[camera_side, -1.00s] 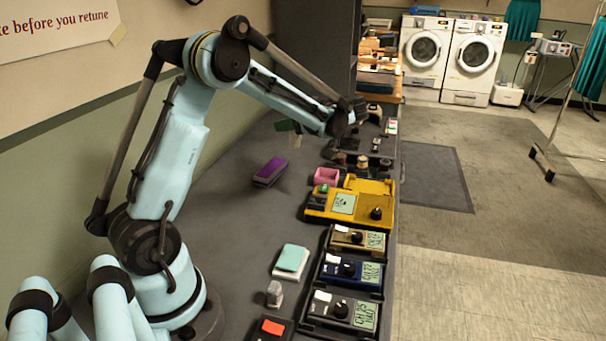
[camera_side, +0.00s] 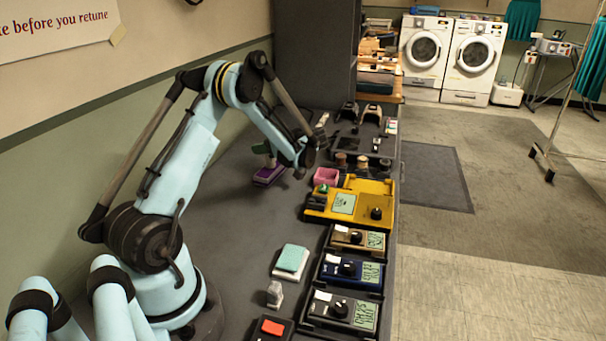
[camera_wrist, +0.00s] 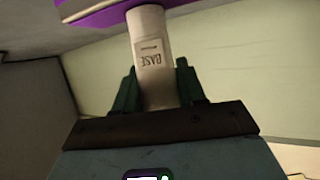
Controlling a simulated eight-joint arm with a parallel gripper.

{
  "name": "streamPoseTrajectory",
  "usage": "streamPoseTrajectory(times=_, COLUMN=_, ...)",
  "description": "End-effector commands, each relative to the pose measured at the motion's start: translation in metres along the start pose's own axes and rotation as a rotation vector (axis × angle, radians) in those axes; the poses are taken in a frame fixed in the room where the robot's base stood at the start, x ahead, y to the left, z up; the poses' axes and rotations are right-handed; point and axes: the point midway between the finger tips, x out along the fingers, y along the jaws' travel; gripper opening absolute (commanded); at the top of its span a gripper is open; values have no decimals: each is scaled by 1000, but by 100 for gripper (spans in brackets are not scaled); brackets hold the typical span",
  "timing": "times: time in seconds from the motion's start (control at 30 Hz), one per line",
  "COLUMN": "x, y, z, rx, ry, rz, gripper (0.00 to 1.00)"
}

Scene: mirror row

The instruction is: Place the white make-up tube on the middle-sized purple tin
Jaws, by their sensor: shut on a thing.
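The white make-up tube (camera_wrist: 152,60), marked BASE, is held between the dark green fingers of my gripper (camera_wrist: 156,88) in the wrist view. Its far end overlaps the purple tin (camera_wrist: 98,14) at the top of that view. In the side view the purple tin (camera_side: 267,178) lies on the bench, with a pale strip around its side. My gripper (camera_side: 265,150) is just above it, and the tube (camera_side: 271,161) shows as a small pale piece between them. I cannot tell whether the tube touches the tin. No other purple tin shows clearly.
A pink box (camera_side: 326,176) and a yellow device (camera_side: 347,203) stand to the right of the tin. Several meters line the bench's right edge. A teal-topped block (camera_side: 291,260) lies nearer. The bench (camera_side: 225,235) between my arm and the meters is mostly clear.

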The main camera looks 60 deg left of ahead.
Motion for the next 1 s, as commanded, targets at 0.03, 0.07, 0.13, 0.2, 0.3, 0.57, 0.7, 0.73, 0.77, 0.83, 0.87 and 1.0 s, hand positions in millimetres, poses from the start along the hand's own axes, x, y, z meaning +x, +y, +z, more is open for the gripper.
streamPoseTrajectory(times=0.03, x=0, y=0, z=1, rx=0, ry=0, rz=0, gripper=11)
streamPoseTrajectory(times=0.07, x=0, y=0, z=1, rx=0, ry=0, rz=0, gripper=11)
streamPoseTrajectory(times=0.13, x=0, y=0, z=1, rx=0, ry=0, rz=0, gripper=11)
streamPoseTrajectory(times=0.2, x=0, y=0, z=1, rx=0, ry=0, rz=0, gripper=11)
streamPoseTrajectory(times=0.3, x=1, y=0, z=2, rx=0, ry=0, rz=0, gripper=11)
streamPoseTrajectory(times=0.57, x=1, y=0, z=3, rx=0, ry=0, rz=0, gripper=65)
streamPoseTrajectory(times=0.7, x=1, y=0, z=3, rx=0, ry=0, rz=0, gripper=65)
streamPoseTrajectory(times=0.73, x=1, y=0, z=3, rx=0, ry=0, rz=0, gripper=65)
streamPoseTrajectory(times=0.77, x=1, y=0, z=3, rx=0, ry=0, rz=0, gripper=65)
streamPoseTrajectory(times=0.83, x=1, y=0, z=3, rx=0, ry=0, rz=0, gripper=65)
streamPoseTrajectory(times=0.87, x=1, y=0, z=2, rx=0, ry=0, rz=0, gripper=65)
streamPoseTrajectory(times=1.0, x=-11, y=0, z=1, rx=1, ry=0, rz=2, gripper=65)
